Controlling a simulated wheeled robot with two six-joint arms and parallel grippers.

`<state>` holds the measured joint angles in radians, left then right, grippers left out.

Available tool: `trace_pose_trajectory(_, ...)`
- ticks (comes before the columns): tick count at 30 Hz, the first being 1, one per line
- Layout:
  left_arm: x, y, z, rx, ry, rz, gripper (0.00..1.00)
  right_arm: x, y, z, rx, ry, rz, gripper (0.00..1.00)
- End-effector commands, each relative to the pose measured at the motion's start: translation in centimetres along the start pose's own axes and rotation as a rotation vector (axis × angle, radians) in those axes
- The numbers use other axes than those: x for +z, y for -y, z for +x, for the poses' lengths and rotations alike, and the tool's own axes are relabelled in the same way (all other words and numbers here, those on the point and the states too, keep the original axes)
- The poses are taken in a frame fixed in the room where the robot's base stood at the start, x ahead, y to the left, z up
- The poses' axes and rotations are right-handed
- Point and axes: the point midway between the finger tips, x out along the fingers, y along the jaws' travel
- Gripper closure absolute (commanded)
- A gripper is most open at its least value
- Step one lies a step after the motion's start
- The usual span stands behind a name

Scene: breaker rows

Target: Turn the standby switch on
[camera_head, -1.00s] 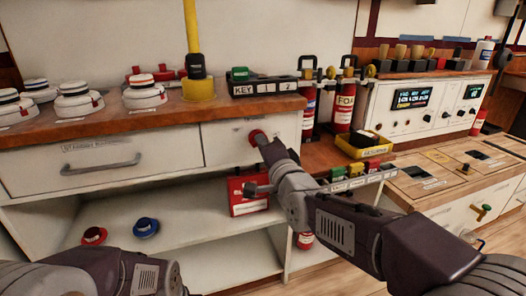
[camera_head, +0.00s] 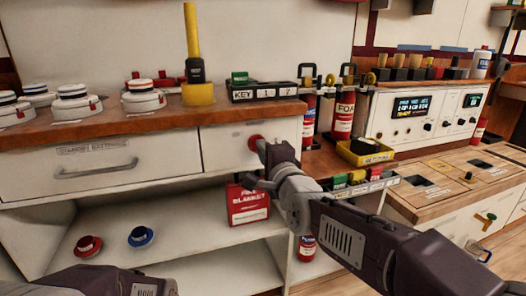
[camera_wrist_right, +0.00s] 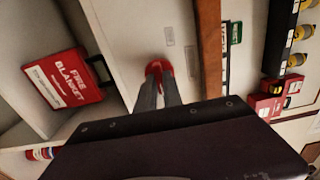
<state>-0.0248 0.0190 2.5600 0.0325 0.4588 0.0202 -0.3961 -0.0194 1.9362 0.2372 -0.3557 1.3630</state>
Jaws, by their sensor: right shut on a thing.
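A red knob (camera_head: 256,142) sits on the white cabinet front under the wooden top, right of the long drawer. In the right wrist view the red knob (camera_wrist_right: 157,70) shows between the fingertips of my right gripper (camera_wrist_right: 158,88). My right gripper (camera_head: 264,148) is shut on it in the head view. The fingers cover part of the knob, so its turned position cannot be told. Small labels beside it are too small to read.
A yellow tray (camera_head: 366,151) and red extinguishers (camera_head: 343,118) stand to the right. A panel with displays (camera_head: 424,110) is farther right. The lower shelf (camera_head: 190,220) is mostly clear.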

Motion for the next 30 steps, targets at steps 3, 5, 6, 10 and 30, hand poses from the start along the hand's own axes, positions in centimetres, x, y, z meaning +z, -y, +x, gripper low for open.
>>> trace_pose_trajectory(3,0.0,0.0,0.0,0.0,0.0,0.0,1.0,0.0,-0.1,0.0,0.003,0.0,0.003,1.0)
trace_pose_trajectory(5,0.0,0.0,0.0,0.0,0.0,0.0,1.0,0.0,-0.1,0.0,0.003,0.0,0.003,1.0)
trace_pose_trajectory(6,0.0,0.0,0.0,0.0,0.0,0.0,1.0,0.0,-0.1,0.0,0.003,0.0,0.003,0.84)
trace_pose_trajectory(10,0.0,0.0,0.0,0.0,0.0,0.0,1.0,0.0,-0.1,0.0,0.002,0.0,0.002,0.67)
trace_pose_trajectory(30,-0.3,-0.1,-2.8,0.0,0.0,0.0,1.0,0.1,0.4,-7.1,0.0,0.001,0.001,0.67)
